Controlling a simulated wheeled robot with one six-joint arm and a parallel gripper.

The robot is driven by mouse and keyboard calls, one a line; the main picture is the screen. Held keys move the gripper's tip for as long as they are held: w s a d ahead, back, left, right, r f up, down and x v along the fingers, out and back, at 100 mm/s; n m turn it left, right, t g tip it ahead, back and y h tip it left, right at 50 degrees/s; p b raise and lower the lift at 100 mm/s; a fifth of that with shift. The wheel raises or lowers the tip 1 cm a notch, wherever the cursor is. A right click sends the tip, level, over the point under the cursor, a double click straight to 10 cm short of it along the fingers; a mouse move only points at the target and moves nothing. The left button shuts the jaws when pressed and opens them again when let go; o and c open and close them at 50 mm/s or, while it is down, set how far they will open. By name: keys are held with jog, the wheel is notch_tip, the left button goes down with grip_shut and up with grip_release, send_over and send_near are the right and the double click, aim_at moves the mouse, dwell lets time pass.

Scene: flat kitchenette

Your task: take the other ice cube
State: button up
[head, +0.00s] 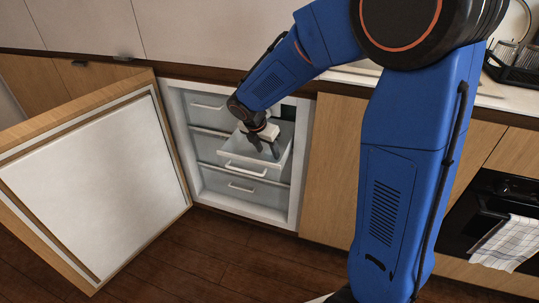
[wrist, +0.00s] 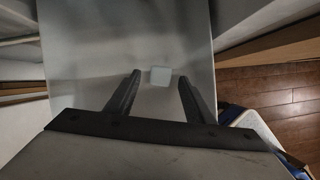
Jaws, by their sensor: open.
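One pale ice cube (wrist: 160,76) lies on the floor of the pulled-out freezer drawer (wrist: 85,40) in the wrist view. My gripper (wrist: 156,85) is open, with its two dark fingers pointing towards the cube. The cube shows between the fingertips, a little beyond them; I cannot tell the height left between them. In the head view my gripper (head: 267,150) reaches down into the open middle drawer (head: 250,172). The cube is not visible in the head view.
The freezer door (head: 95,185) stands wide open on the left. Closed drawers sit above (head: 205,106) and below (head: 240,187) the open one. The drawer walls are close around my gripper. The wooden floor (head: 215,260) in front is clear.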

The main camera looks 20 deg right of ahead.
jog(key=shift+f, duration=0.15)
jog(key=c, duration=1.1)
